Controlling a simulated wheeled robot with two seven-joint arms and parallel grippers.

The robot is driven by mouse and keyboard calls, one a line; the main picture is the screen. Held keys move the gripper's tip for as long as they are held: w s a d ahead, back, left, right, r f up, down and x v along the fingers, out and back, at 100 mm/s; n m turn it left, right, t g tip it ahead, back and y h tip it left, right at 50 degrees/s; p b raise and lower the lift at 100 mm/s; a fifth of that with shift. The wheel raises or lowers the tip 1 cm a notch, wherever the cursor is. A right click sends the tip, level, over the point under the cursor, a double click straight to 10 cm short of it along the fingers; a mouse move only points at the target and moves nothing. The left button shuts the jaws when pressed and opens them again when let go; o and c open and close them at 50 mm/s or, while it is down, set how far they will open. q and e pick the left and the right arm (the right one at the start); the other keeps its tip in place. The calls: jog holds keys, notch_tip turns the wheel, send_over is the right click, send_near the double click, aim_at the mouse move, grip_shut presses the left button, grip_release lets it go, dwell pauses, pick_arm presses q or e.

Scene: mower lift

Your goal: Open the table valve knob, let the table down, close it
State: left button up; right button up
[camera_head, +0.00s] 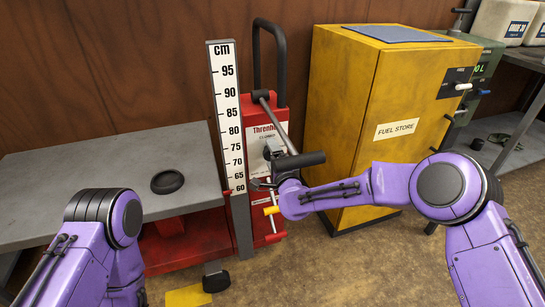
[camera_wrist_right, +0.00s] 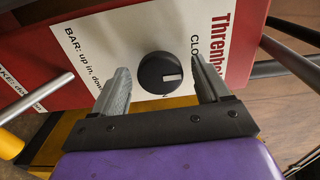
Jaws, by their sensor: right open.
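The black round valve knob (camera_wrist_right: 160,73) sits on a white label panel in the right wrist view. Its white mark points right in the picture; "CLO" shows up and right of it, and other lettering is partly hidden. My right gripper (camera_wrist_right: 160,64) is open, with one finger on each side of the knob and gaps visible. In the head view this gripper (camera_head: 263,184) is at the red unit's front and the knob cannot be made out. The grey table (camera_head: 105,155) is at the left, a red pointer (camera_head: 228,192) near 60 on the scale. My left gripper is out of view.
The red unit (camera_head: 281,110) carries a metal bar with a black grip (camera_head: 300,160) close above my right gripper. A yellow-tipped rod (camera_head: 272,210) is just below it. The yellow fuel cabinet (camera_head: 345,90) stands to the right. A black ring (camera_head: 167,181) lies on the table.

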jog(key=p+v, duration=0.1)
jog(key=v, duration=0.9)
jog(key=shift+s, duration=0.3)
jog(key=shift+d, duration=0.1)
jog(key=s+d+f+n+g+h, duration=0.45)
jog(key=s+d+f, duration=0.55)
jog(key=s+f, duration=0.3)
jog(key=s+d+f+n+g+h, duration=0.3)
jog(key=s+d+f+g, duration=0.3)
jog(key=s+d+f, duration=0.6)
jog(key=s+d+f+g+h, duration=0.1)
jog(key=s+d+f+g, duration=0.1)
jog(key=s, duration=0.4)
jog(key=s+d+f+g, duration=0.1)
jog(key=s+d+f, duration=0.15)
jog(key=s, duration=0.35)
notch_tip(320, 180, up, 19)
jog(key=s+p, duration=0.1)
jog(key=p, duration=1.7)
jog(key=shift+s+p, duration=0.3)
